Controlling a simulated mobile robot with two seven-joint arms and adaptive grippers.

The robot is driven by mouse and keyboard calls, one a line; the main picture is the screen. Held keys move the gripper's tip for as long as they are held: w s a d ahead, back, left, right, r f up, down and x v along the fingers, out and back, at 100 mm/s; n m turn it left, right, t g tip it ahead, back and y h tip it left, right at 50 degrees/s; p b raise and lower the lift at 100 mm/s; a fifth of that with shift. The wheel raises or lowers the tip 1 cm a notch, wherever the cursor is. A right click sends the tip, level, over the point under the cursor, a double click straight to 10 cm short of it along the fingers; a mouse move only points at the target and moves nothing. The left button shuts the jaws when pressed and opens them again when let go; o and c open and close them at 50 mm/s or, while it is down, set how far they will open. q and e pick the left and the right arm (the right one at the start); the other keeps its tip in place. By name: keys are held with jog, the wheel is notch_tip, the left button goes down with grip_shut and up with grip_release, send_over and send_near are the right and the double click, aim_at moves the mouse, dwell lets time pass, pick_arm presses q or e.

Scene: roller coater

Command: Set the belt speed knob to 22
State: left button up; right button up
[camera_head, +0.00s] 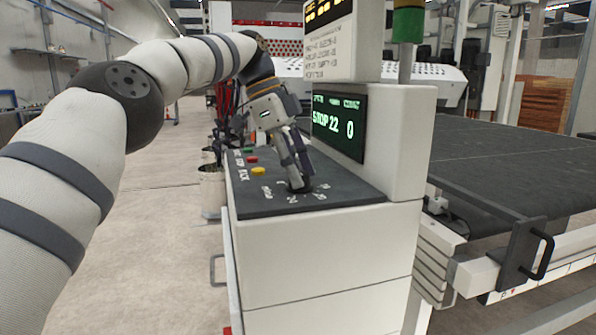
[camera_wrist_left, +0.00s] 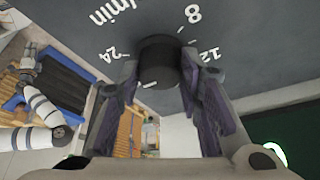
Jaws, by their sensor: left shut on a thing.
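The belt speed knob (camera_wrist_left: 160,58) is a short black cylinder on the dark top of the control console (camera_head: 315,196). Around it in the left wrist view are white scale marks, with 8, 12, 24 and "m/min" readable. A small white line shows low on the knob's side. My left gripper (camera_head: 299,183) reaches down from above, shut on the knob, with one finger on either side (camera_wrist_left: 160,82). In the head view the fingers hide most of the knob. The console's display (camera_head: 339,127) reads STOP, 22 and 0 in green. My right gripper is in neither view.
Green, red and yellow buttons (camera_head: 258,171) lie on the panel left of the knob. The display housing rises close behind the gripper. A wide dark belt (camera_head: 510,165) runs at the right, with a black handle (camera_head: 525,255) at its front.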

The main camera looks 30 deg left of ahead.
pick_arm(q)
jog(key=shift+f, duration=0.15)
jog(key=o, duration=1.1)
jog(key=shift+r, duration=0.2)
